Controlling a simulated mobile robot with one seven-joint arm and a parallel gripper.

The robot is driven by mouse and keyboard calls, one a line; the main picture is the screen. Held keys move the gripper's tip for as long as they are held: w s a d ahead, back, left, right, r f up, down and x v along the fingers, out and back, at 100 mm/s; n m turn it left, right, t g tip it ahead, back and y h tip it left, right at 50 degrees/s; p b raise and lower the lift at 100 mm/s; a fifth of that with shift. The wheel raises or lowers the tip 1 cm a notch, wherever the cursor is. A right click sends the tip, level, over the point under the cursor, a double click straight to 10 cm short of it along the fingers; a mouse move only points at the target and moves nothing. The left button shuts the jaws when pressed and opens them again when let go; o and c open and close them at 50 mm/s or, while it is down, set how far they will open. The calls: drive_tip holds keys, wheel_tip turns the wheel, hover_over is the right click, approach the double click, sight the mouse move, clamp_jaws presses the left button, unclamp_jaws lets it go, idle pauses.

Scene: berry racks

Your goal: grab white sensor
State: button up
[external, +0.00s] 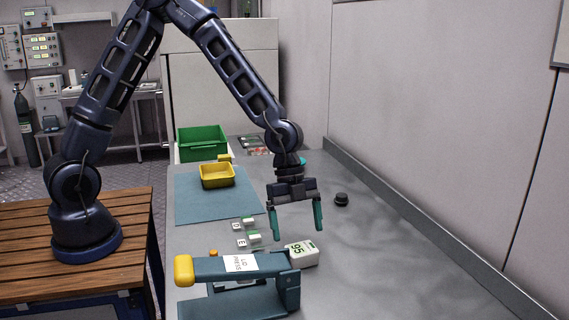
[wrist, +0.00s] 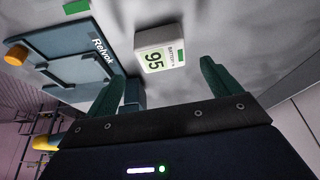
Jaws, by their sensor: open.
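A small white box (external: 302,254) with a green patch and the number 95 on its face is the white sensor-like thing in view. It sits on the grey bench beside the end of a blue-green press-like device. It also shows in the wrist view (wrist: 160,47), beyond the fingertips and roughly between them sideways. My gripper (external: 297,233) points down with its two green fingers spread. In the wrist view my gripper (wrist: 162,72) has nothing between its fingers. It appears above the box, apart from it.
The blue-green device (external: 225,269) with a yellow-ended lever stands close left of the box. Small white-and-green blocks (external: 254,237) lie behind it. A yellow tray (external: 217,175) sits on a blue mat (external: 190,207). A black knob (external: 341,199) stands right. The bench's right side is mostly clear.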

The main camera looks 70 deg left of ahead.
sight(302, 247)
drive_tip(key=shift+x, duration=3.3)
drive_tip(key=shift+w+a, duration=0.15)
drive_tip(key=shift+a, duration=0.05)
drive_tip(key=c, duration=1.1)
